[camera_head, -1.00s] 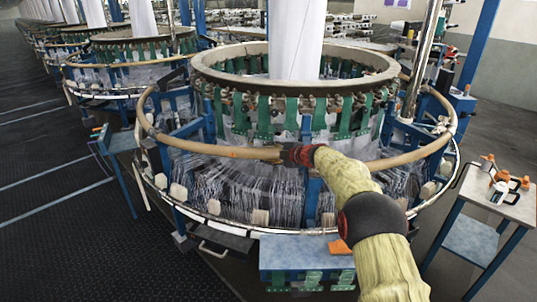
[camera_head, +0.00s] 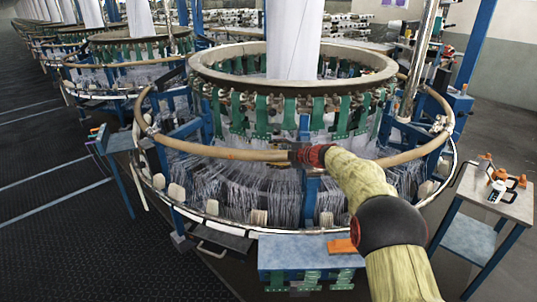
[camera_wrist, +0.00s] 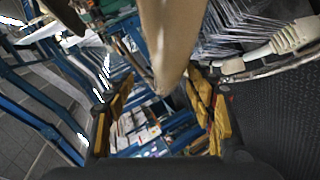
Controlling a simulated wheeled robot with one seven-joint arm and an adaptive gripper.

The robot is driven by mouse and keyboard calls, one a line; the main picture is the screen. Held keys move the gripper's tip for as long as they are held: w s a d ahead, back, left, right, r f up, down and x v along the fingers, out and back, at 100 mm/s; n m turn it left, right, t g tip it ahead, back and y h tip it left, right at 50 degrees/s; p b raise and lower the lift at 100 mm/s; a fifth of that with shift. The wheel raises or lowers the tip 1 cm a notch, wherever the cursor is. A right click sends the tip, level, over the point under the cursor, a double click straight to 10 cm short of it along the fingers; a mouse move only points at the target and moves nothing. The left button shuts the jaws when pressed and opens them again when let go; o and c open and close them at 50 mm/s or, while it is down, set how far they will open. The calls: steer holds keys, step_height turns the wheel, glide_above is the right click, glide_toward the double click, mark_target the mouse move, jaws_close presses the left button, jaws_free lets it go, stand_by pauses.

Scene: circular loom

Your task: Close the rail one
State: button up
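The tan rail (camera_head: 220,151) curves around the front of the circular loom (camera_head: 290,85). My gripper (camera_head: 293,154) is at the front middle of the rail; its black wrist and my arm hide part of the rail there. In the wrist view the rail (camera_wrist: 168,40) comes down from the top and narrows between the two yellow finger pads. My gripper also shows there (camera_wrist: 160,95), its pads spread apart with gaps on both sides of the rail. No contact with the rail can be made out.
A blue-grey step table (camera_head: 295,252) with an orange item stands below the loom's front. A small side table (camera_head: 500,200) with orange tools and a white container stands at the right. Dark floor (camera_head: 60,230) is open at the left. More looms recede behind.

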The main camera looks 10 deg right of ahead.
steer(key=v, duration=0.7)
